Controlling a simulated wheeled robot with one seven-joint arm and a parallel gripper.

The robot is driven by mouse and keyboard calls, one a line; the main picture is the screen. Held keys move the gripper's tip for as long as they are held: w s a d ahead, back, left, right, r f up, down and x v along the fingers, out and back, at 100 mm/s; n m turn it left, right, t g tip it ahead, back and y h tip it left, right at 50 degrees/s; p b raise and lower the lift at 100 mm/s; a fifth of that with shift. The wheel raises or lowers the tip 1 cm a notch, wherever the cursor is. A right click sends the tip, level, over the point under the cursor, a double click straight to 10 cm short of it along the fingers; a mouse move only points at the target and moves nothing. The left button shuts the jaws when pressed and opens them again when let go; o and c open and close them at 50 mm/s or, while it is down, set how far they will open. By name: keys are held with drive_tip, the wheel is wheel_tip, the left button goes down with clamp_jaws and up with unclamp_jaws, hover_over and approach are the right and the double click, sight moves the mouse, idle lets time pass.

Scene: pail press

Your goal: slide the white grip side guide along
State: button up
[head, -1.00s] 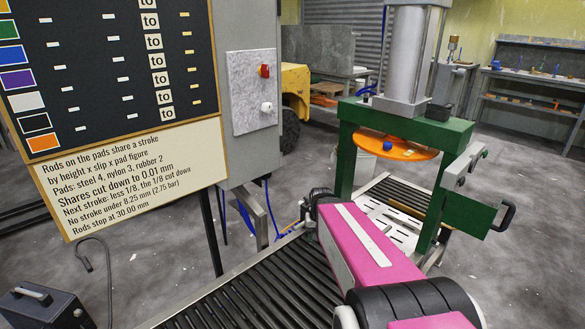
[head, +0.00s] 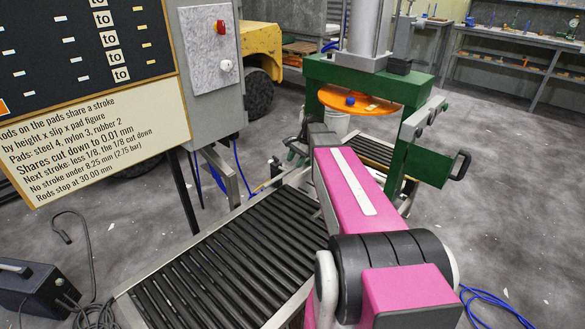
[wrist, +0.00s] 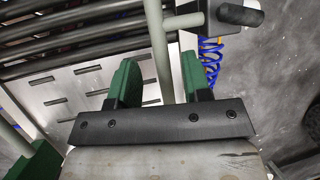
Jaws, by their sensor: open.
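In the wrist view, my gripper (wrist: 162,78) is open, with its two green fingers on either side of a pale rod (wrist: 158,40). The rod looks like the white grip of the side guide, but I cannot tell for certain. There is a gap to the right finger; I cannot tell whether the left one touches. A pale crossbar (wrist: 183,21) meets the rod near the top and ends towards a black knob (wrist: 240,14). In the head view my pink arm hides the gripper and the grip.
A roller conveyor (head: 225,255) runs to the green press frame (head: 425,160), which carries an orange disc (head: 350,104). A grey control box (head: 212,60) and a sign board (head: 95,140) stand left. Blue hose (head: 495,305) lies on the floor at right.

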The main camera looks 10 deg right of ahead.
sight(292, 168)
drive_tip(key=shift+x, duration=1.75)
clamp_jaws()
drive_tip(key=s+d, duration=0.1)
drive_tip(key=s, duration=0.1)
drive_tip(key=s+d, duration=0.1)
drive_tip(key=shift+s+d, duration=0.35)
drive_tip(key=shift+d, duration=0.05)
unclamp_jaws()
drive_tip(key=shift+r, duration=0.15)
drive_tip(key=v, duration=0.7)
